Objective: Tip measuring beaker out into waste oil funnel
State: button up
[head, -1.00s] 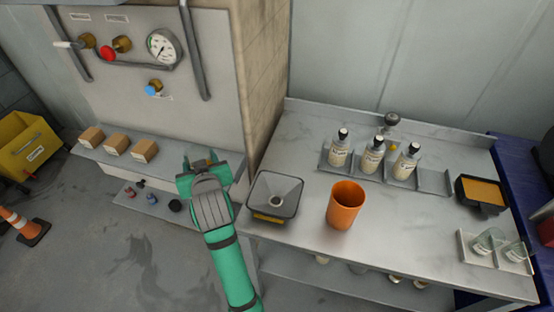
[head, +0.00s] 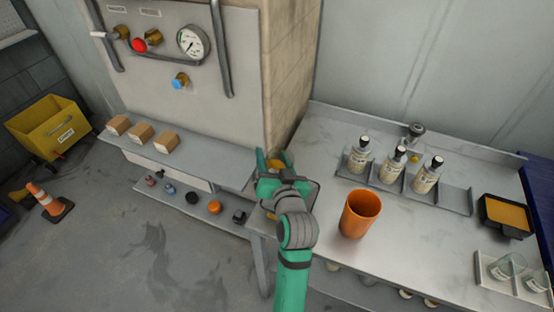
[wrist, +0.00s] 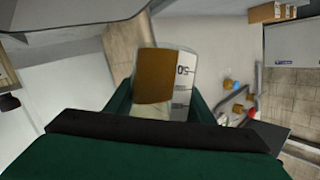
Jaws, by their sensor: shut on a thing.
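The measuring beaker (wrist: 183,85) is clear with dark markings and brown liquid, held between my gripper's fingers in the wrist view. My gripper (head: 274,165) is shut on it; in the head view only an amber bit of the beaker (head: 284,159) shows past the fingers. I cannot tell how far the beaker is tilted.
A black tray (head: 505,215) and glass beakers (head: 506,266) are at the right. A brick pillar (head: 290,80) rises behind my gripper.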

jog(key=shift+w+a+r+m+t+y, duration=0.1)
jog(key=shift+a+m+t+y, duration=0.2)
jog(key=shift+a+m+t, duration=0.35)
jog(key=m, duration=0.1)
jog(key=r+m+t, duration=0.1)
jog(key=m, duration=0.1)
jog(key=r+m+t, duration=0.1)
jog(key=shift+d+t+y, duration=0.25)
jog(key=shift+d+y, duration=0.05)
jog(key=r+m+t, duration=0.1)
jog(key=m, duration=0.2)
jog(key=shift+r+t, duration=0.2)
jog(key=shift+t, duration=0.1)
jog(key=shift+w+d+h, duration=0.1)
jog(key=shift+h, duration=0.4)
jog(key=shift+s, duration=0.2)
jog(key=shift+w, duration=0.15)
